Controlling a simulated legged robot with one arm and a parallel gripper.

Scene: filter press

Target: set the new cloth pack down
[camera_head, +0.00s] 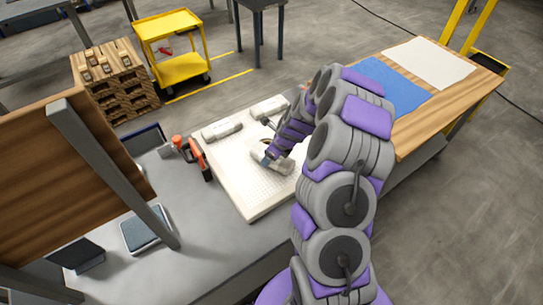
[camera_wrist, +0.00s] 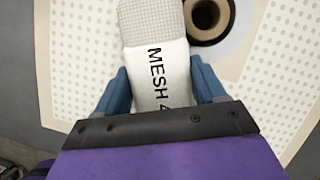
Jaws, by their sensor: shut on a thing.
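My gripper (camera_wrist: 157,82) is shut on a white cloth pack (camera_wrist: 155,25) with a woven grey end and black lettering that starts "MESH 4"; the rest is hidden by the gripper. A blue finger presses each side of the pack. In the head view the held pack (camera_head: 276,163) is over the right middle of a cream perforated plate (camera_head: 248,200), partly behind my gripper (camera_head: 268,158). I cannot tell whether it touches the plate. A dark round opening with a tan rim (camera_wrist: 210,20) is beside the pack's far end in the wrist view.
Two other pale packs lie along the plate's far edge, one at left (camera_head: 222,129) and one at right (camera_head: 269,107). An orange and black tool (camera_head: 200,158) stands left of the plate on the grey table (camera_head: 205,260). The wooden bench (camera_head: 440,112) holds blue and white cloths.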

